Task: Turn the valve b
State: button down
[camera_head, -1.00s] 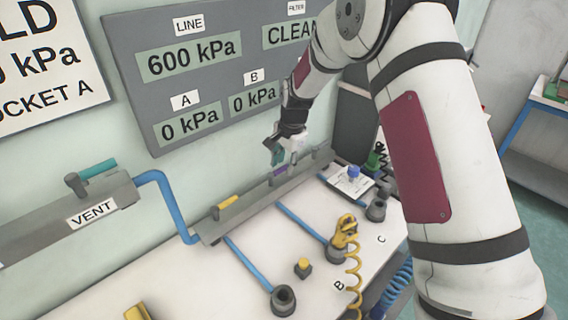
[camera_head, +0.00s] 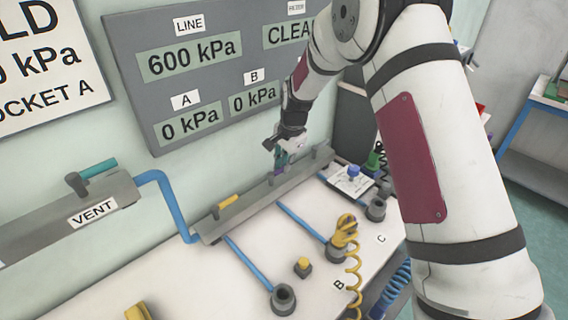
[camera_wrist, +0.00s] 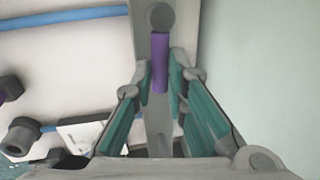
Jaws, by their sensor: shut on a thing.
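The grey manifold (camera_head: 240,212) runs along the back of the white bench. Its middle valve has a purple handle (camera_wrist: 159,62), which I take as valve b; no letter shows on it. In the wrist view the handle runs lengthwise from a round grey post and stands between the teal finger pads. My gripper (camera_wrist: 159,80) is shut on the handle's near part. In the head view my gripper (camera_head: 280,162) is down at the manifold and mostly hides the handle. The gauge panel (camera_head: 125,75) reads LINE 600 kPa, A 0 kPa and B 0 kPa.
A yellow-handled valve (camera_head: 227,202) is left of my gripper, and a grey valve post (camera_head: 322,152) is to its right. A teal-handled valve (camera_head: 97,169) tops the VENT block (camera_head: 70,215). A yellow connector (camera_head: 345,228) with a coiled hose sits on the bench.

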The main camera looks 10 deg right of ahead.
jog(key=s+a+m+h+p, duration=0.2)
jog(key=s+m, duration=0.4)
jog(key=m, duration=1.1)
jog(key=shift+s+h+p, duration=0.15)
jog(key=shift+h+p, duration=0.2)
jog(key=shift+h, duration=0.15)
jog(key=shift+m+g, duration=0.3)
jog(key=shift+m, duration=0.1)
jog(key=c, duration=1.6)
grip_release()
jog(key=r, duration=0.4)
jog(key=s+a+r, duration=0.1)
jog(key=r, duration=0.3)
jog(key=a+r, duration=0.1)
jog(key=r, duration=0.2)
jog(key=shift+s+r, duration=0.25)
jog(key=shift+r, duration=0.15)
